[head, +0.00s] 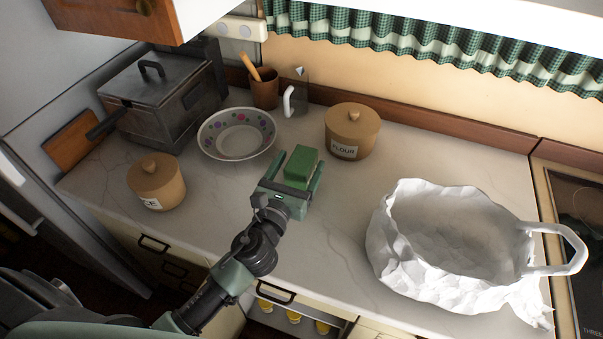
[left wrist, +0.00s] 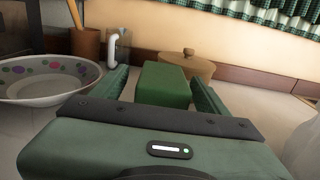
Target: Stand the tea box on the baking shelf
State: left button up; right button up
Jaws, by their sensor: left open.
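A plain green box (head: 301,164), which looks like the tea box, is on the counter near its middle. My left gripper (head: 299,161) is open, with one finger on each side of the box. In the left wrist view, the green box (left wrist: 165,84) lies between the two fingers (left wrist: 160,78), with its far end near the flour canister. I cannot tell whether the fingers touch it. No shelf marked for baking shows; an open shelf (head: 290,322) holding several yellow items is below the counter, partly cut off. My right gripper is not in view.
A flour canister (head: 352,131), a dotted bowl (head: 237,134), a glass jug (head: 297,92) and a utensil cup (head: 264,92) stand behind the gripper. A white bag (head: 440,245) stands right, with free counter between.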

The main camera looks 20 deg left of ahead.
aim_at(306, 154)
pick_arm(q)
jog(key=w, duration=0.4)
jog(key=shift+w+d+f+p, duration=0.1)
jog(key=shift+d+p, duration=0.1)
jog(key=shift+p, duration=0.1)
grip_shut()
